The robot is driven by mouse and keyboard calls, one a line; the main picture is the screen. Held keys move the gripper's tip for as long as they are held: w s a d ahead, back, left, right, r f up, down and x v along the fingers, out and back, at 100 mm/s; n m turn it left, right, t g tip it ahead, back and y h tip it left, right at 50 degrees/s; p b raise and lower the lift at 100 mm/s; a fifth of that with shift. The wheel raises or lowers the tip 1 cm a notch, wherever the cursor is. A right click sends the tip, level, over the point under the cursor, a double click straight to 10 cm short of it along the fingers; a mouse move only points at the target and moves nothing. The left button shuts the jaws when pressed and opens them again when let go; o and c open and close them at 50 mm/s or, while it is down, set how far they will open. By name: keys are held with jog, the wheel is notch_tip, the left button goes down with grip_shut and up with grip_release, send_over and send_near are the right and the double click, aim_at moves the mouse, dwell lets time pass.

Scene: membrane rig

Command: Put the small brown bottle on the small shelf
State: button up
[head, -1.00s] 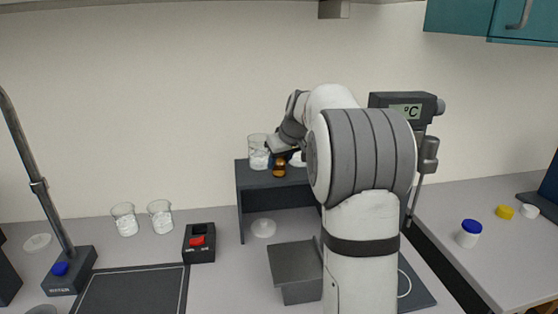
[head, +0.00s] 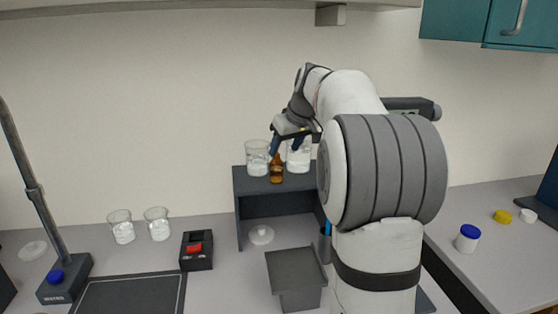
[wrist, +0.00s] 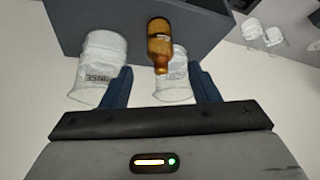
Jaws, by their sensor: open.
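The small brown bottle (head: 277,169) stands upright on top of the small dark shelf (head: 285,203), near its front edge. It also shows in the wrist view (wrist: 159,45), between and beyond my fingertips. My gripper (head: 288,146) is just above and behind the bottle in the head view. In the wrist view my gripper (wrist: 160,80) has its two blue fingers spread wide, with nothing held between them. The fingers appear apart from the bottle.
Two glass beakers with white contents, one left (head: 257,158) and one right (head: 299,156), stand on the shelf close to the bottle. Two more beakers (head: 123,227) stand on the bench at left.

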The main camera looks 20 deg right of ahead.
jog(key=shift+v, duration=1.7)
jog(key=s+a+f+g, duration=0.1)
jog(key=s+a+f, duration=0.4)
jog(key=s, duration=0.5)
jog(key=s+a+f+m+g, duration=0.1)
jog(key=s+a+f, duration=0.4)
jog(key=s+f, duration=0.3)
jog(key=s+a+f+m+h, duration=0.1)
jog(key=s+a+f, duration=0.4)
jog(key=s, duration=0.7)
jog(key=shift+s+f+g, duration=0.35)
jog(key=shift+f+g, duration=0.05)
jog(key=shift+f, duration=0.35)
